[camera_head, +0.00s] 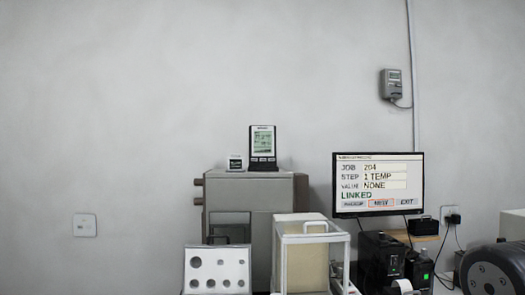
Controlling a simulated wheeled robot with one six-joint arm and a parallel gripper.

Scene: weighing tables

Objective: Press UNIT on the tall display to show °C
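The tall display (262,143) is a dark upright unit with a greenish screen. It stands on top of a grey-brown cabinet (250,186) at the middle of the head view. A row of small buttons (262,159) runs below its screen. Their labels and the unit shown on the screen are too small to read. My gripper is not in view.
In front are a white-framed case (312,238) and a panel with round holes (217,270). A monitor (378,184) reading "1 TEMP", "NONE" and "LINKED" is at right.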

